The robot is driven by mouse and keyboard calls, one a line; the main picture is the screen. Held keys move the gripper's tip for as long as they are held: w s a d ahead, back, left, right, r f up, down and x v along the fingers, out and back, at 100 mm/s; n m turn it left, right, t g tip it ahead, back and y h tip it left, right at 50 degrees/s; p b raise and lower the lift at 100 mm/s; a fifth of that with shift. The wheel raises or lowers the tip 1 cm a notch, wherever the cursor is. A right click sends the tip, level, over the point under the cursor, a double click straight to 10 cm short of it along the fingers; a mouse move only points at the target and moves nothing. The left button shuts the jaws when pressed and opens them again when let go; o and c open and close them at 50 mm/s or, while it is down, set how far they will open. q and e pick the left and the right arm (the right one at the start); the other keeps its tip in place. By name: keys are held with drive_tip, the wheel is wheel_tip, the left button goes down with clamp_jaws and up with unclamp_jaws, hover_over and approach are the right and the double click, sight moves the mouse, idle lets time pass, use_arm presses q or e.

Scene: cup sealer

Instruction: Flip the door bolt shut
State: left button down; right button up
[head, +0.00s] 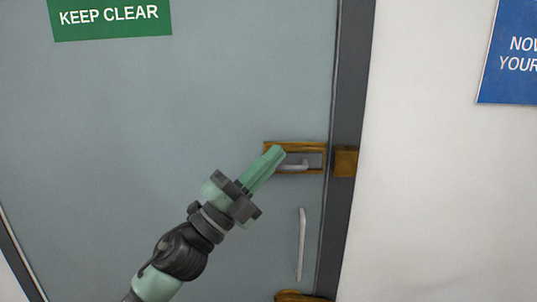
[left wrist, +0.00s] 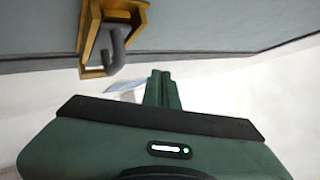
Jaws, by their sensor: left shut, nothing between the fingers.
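The door bolt is a brass frame (head: 295,145) on the grey door with a grey bolt handle (head: 293,166) inside it. A brass keeper block (head: 346,162) sits on the dark door frame to its right. My left gripper (head: 279,151) is shut and empty, with its fingertips in front of the left part of the brass frame. I cannot tell whether they touch it. In the left wrist view the brass frame (left wrist: 94,35) and hooked grey handle (left wrist: 116,48) show at top left, apart from the shut fingers (left wrist: 162,88). My right gripper is not in view.
The door (head: 180,110) carries a green KEEP CLEAR sign (head: 110,17). A long pale pull handle (head: 301,244) is below the bolt, with another brass fitting (head: 300,296) at the bottom edge. A blue sign (head: 508,75) hangs on the white wall at right.

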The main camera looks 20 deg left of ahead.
use_arm(q)
drive_tip(key=s+d+r+m+g+h, duration=0.4)
drive_tip(key=r+m+g+h, duration=0.15)
drive_tip(key=m+g, duration=0.75)
drive_tip(key=s+a+m+y, duration=0.1)
drive_tip(key=a+m+y, duration=0.5)
drive_tip(key=a+y, duration=0.6)
drive_tip(key=a, duration=0.3)
drive_tip(key=shift+s+a+m+t, duration=0.2)
drive_tip(key=shift+a+m+t, duration=0.1)
drive_tip(key=shift+a, duration=0.1)
drive_tip(key=shift+f+y, duration=0.1)
drive_tip(key=shift+y, duration=0.15)
drive_tip(key=r+p+x, duration=0.1)
drive_tip(key=p+x, duration=0.4)
drive_tip(key=x, duration=0.9)
drive_tip(key=shift+w+d+p, duration=0.25)
drive_tip(key=shift+p, duration=0.1)
